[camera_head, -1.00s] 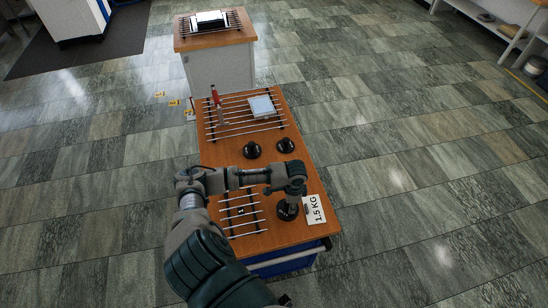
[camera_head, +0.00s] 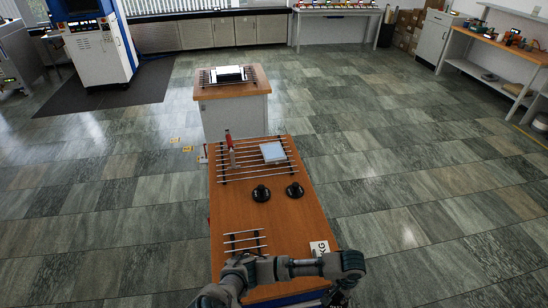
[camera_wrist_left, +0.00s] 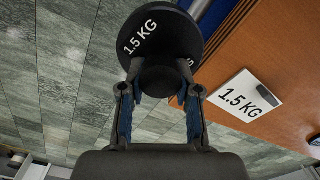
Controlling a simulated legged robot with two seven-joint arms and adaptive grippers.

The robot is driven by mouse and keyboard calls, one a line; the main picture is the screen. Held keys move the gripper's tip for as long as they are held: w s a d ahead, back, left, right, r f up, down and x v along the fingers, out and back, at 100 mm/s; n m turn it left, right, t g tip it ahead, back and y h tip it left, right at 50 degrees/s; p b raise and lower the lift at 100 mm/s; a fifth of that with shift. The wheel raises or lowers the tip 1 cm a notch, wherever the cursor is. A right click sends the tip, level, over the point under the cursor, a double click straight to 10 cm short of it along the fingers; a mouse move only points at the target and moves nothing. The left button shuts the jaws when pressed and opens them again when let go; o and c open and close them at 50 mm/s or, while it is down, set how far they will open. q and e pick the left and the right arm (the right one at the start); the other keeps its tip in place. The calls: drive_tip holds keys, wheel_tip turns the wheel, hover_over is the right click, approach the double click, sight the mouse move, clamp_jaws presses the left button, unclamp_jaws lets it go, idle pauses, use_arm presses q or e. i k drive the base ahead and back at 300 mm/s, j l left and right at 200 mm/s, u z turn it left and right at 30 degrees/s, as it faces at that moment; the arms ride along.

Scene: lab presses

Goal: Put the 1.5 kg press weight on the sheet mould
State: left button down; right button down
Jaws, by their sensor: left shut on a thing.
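The 1.5 kg press weight (camera_wrist_left: 158,35) is a black disc with a knob, marked "1.5 KG" in white. My left gripper (camera_wrist_left: 160,105) is shut on its knob in the left wrist view, with floor and the table's edge behind it. In the head view my left gripper (camera_head: 340,292) is at the bottom edge, by the table's near right corner, and the weight is mostly out of sight. A flat pale-blue block (camera_head: 273,152) lies on the near table's long rack; a white-and-black block (camera_head: 228,73) sits on the far stand. I cannot tell which is the sheet mould. My right gripper is not in view.
Two black weights (camera_head: 261,193) (camera_head: 295,190) stand mid-table. A red-handled tool (camera_head: 229,142) stands at the long rack (camera_head: 240,172). A short rack (camera_head: 244,240) and the white "1.5 KG" card (camera_wrist_left: 243,96) are nearer me. Open floor (camera_head: 400,200) lies right of the table.

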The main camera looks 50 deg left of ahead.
sight(272, 152)
drive_tip(key=i+l+z, duration=0.25)
drive_tip(key=i+l, duration=0.35)
drive_tip(key=i, duration=0.15)
drive_tip(key=i+l+u, duration=0.15)
drive_tip(key=i, duration=0.3)
drive_tip(key=i+l+u, duration=0.15)
drive_tip(key=i, duration=0.25)
drive_tip(key=i+l+u, duration=0.15)
drive_tip(key=i, duration=0.3)
drive_tip(key=i+j+u, duration=0.15)
drive_tip(key=i+u, duration=0.75)
drive_tip(key=i+l+u, duration=0.1)
drive_tip(key=i+u, duration=0.35)
drive_tip(key=i+j+u, duration=0.1)
drive_tip(key=i+u, duration=0.35)
drive_tip(key=i, duration=0.15)
drive_tip(key=i+l+u, duration=0.1)
drive_tip(key=i+u, duration=0.35)
drive_tip(key=i, duration=0.15)
